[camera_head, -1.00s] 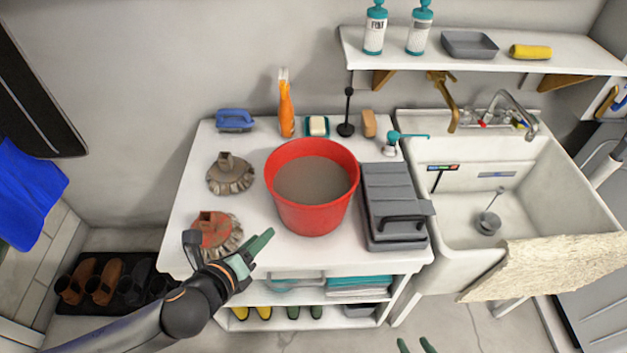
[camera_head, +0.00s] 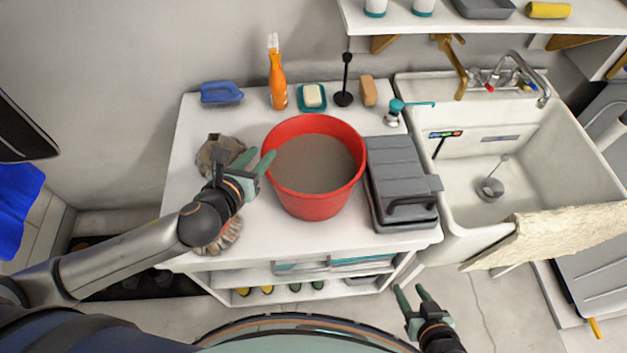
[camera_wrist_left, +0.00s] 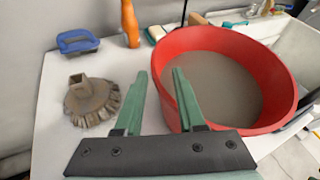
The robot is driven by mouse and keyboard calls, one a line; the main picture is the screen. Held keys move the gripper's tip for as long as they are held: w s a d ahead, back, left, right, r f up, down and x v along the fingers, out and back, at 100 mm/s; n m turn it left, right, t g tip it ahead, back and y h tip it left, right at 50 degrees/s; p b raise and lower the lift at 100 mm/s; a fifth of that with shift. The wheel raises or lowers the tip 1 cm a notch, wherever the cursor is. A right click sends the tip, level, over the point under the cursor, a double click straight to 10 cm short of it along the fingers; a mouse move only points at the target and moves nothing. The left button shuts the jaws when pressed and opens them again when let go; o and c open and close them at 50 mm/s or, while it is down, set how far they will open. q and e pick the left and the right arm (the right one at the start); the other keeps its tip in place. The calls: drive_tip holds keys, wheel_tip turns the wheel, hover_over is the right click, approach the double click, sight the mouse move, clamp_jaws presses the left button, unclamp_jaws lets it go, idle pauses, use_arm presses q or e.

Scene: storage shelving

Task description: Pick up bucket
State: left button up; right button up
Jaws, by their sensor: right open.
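The red bucket (camera_head: 314,203) stands upright on the white counter, with a grey-brown inside. It also shows in the left wrist view (camera_wrist_left: 185,48). My left gripper (camera_head: 256,159) is open at the bucket's left rim. In the left wrist view my left gripper (camera_wrist_left: 158,73) has one finger outside the rim and the other overlapping the bucket's inside, with the rim between them. I cannot tell whether either finger touches it. My right gripper (camera_head: 411,289) is open and empty, low in front of the counter, away from the bucket.
A grey toolbox-like case (camera_head: 398,165) stands close at the bucket's right. A brown brush head (camera_wrist_left: 91,100) is left of my left gripper. An orange bottle (camera_head: 277,80), soap dish (camera_head: 312,98) and blue brush (camera_head: 221,93) stand behind. A sink (camera_head: 470,190) is at the right.

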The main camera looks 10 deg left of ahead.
sight(271, 140)
use_arm(q)
drive_tip(key=shift+x, duration=3.4)
drive_tip(key=shift+c, duration=0.2)
clamp_jaws()
drive_tip(key=shift+r, duration=0.1)
